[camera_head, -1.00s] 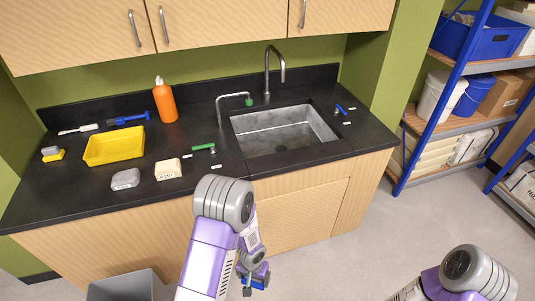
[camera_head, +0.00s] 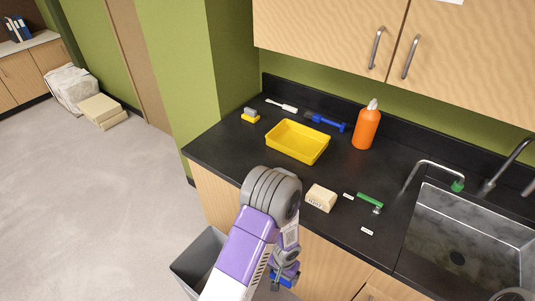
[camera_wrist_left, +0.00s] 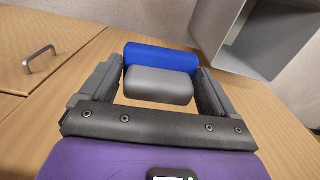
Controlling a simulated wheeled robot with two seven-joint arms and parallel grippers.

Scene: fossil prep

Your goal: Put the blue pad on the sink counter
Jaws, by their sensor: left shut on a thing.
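The blue pad (camera_wrist_left: 160,58), a block with a blue part and a grey part, sits between the fingers of my left gripper (camera_wrist_left: 160,78) in the left wrist view. The gripper is shut on it. In the head view, my left gripper (camera_head: 286,268) hangs low in front of the cabinet, below the counter top, and only a bit of the blue pad (camera_head: 284,281) shows. The black sink counter (camera_head: 225,141) runs along the wall, with the sink (camera_head: 470,225) at right. My left arm hides part of its front edge. My right gripper is out of view.
On the counter are a yellow tray (camera_head: 298,143), an orange bottle (camera_head: 366,127), a beige block (camera_head: 321,198), a green-handled tool (camera_head: 370,201), a blue tool (camera_head: 325,122) and a yellow-grey pad (camera_head: 250,115). A grey bin (camera_head: 190,268) stands below. Bare counter shows at the left end.

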